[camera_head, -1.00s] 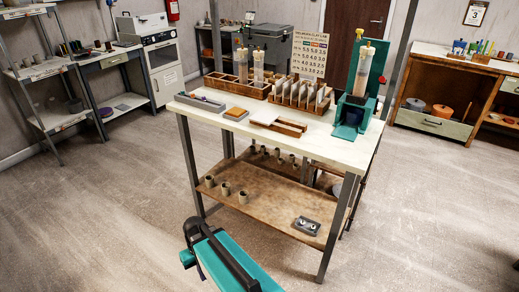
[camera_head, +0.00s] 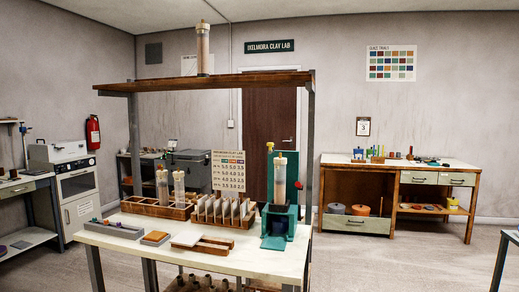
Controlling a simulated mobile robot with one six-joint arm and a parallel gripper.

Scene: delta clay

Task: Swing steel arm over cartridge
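A clear cartridge (camera_head: 280,182) with a pale fill and a yellow tip on top stands upright in a teal press-like stand (camera_head: 277,240) at the right of the work table. A dark part shows beside the cartridge's right side, but it is too small to tell whether it is the steel arm or how it sits. Two more cartridges, one on the left (camera_head: 162,187) and one on the right (camera_head: 179,188), stand in a wooden box (camera_head: 150,208). Another cartridge (camera_head: 203,50) stands on the high shelf. My gripper is not in view.
The table (camera_head: 215,258) also holds a slotted wooden rack (camera_head: 222,220) of pale cards, a grey tray (camera_head: 113,230) and a sponge-like block (camera_head: 155,237). The high shelf (camera_head: 250,81) spans above it on posts. Floor is clear at the right, before the cabinet (camera_head: 355,224).

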